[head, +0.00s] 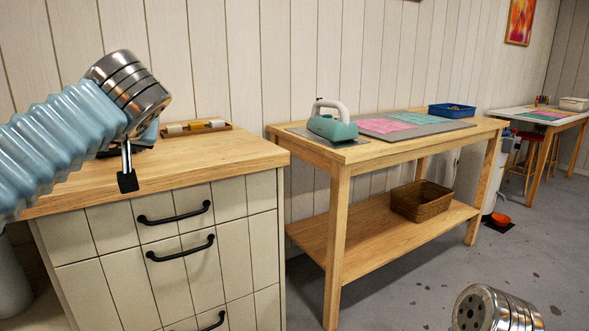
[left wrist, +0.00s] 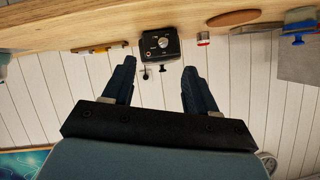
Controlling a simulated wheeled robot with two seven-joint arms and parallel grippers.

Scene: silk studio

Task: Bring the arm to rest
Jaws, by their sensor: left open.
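My left arm comes in from the left in the head view. Its gripper (head: 127,180) is over the wooden counter (head: 215,158), with a black fingertip showing below the metal wrist and the rest mostly hidden. In the left wrist view the two dark fingers of the left gripper (left wrist: 159,68) stand apart with nothing held between them. A black box with a dial (left wrist: 161,44) shows beyond the fingertips. In the head view a metal part of my right arm shows at the bottom right, but its gripper is out of view.
A drawer cabinet with black handles (head: 180,253) stands under the counter. A wooden tray (head: 197,129) lies at its back. To the right, a wooden table (head: 342,155) carries a green iron (head: 332,124), a mat and a blue bin (head: 452,110). A wicker basket (head: 422,201) sits on its shelf.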

